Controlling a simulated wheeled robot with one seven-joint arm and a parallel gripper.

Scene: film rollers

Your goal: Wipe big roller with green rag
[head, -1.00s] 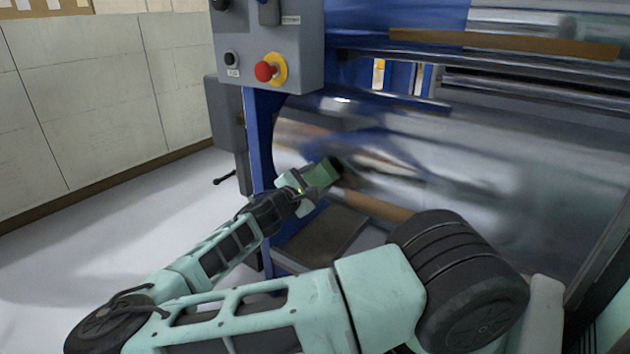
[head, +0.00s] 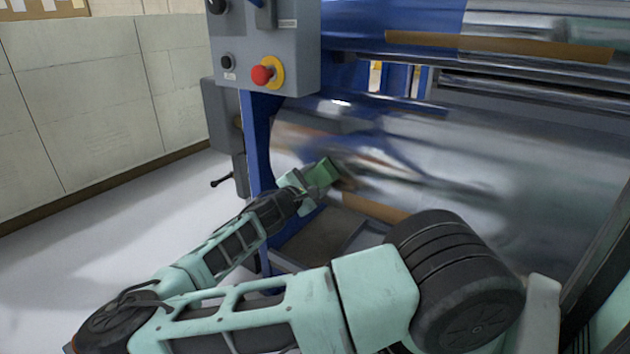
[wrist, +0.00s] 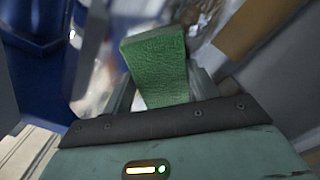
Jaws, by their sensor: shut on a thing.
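The big roller (head: 480,165) is a large shiny metal cylinder across the right half of the head view. My gripper (head: 318,178) is at the lower left part of the roller, near the blue frame. It is shut on the green rag (head: 325,170), which sticks out of the jaws toward the roller surface. In the wrist view the green rag (wrist: 158,65) stands up between the fingers. I cannot tell whether the rag touches the roller.
A grey control box (head: 265,45) with a red button (head: 262,75) hangs above my gripper on the blue frame (head: 262,135). Open floor (head: 130,215) is at the left.

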